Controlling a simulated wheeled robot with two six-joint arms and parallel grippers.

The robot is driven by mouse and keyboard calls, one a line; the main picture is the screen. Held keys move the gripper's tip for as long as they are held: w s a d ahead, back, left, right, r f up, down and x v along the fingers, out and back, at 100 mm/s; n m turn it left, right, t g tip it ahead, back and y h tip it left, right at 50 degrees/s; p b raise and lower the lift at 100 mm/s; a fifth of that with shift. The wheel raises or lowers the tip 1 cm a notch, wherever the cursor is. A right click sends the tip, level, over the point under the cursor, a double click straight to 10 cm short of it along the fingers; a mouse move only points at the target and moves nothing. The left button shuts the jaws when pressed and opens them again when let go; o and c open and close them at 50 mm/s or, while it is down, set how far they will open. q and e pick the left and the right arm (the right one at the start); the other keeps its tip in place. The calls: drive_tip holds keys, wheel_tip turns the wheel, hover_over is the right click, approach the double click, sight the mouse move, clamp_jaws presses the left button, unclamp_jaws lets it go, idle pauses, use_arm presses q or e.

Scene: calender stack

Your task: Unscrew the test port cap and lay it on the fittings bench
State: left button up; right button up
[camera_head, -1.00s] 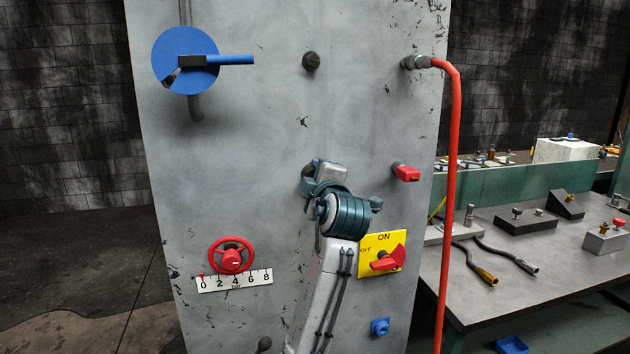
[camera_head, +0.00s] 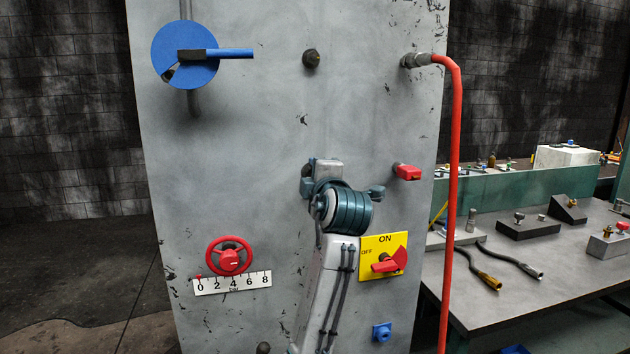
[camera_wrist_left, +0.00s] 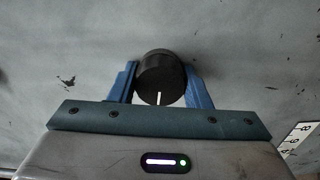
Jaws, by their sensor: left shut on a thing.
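The test port cap, a round black cap (camera_wrist_left: 160,75) with a white mark, sits between the two blue fingers of my left gripper (camera_wrist_left: 163,88) in the left wrist view. The fingers touch its sides, and the grey panel is behind it. In the head view my left gripper (camera_head: 312,183) is at the middle of the panel, and my wrist hides the cap. I cannot tell whether the cap is still seated. The fittings bench (camera_head: 570,265) is a grey-topped table at the right. My right gripper is not in view.
The panel (camera_head: 240,190) carries a blue disc with a handle (camera_head: 185,55), a red handwheel (camera_head: 230,257), a red switch on yellow (camera_head: 385,258) and a red plug (camera_head: 407,172). A red hose (camera_head: 454,180) hangs between panel and bench. Several fittings stand on the bench; its front is clear.

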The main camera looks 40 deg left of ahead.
use_arm(q)
drive_tip(key=shift+n+b, duration=0.4)
drive_tip(key=shift+b, duration=0.45)
drive_tip(key=shift+n+b, duration=0.5)
drive_tip(key=shift+b, duration=0.1)
drive_tip(key=shift+n+b, duration=1)
drive_tip(key=shift+b, duration=0.4)
drive_tip(key=shift+r, duration=0.1)
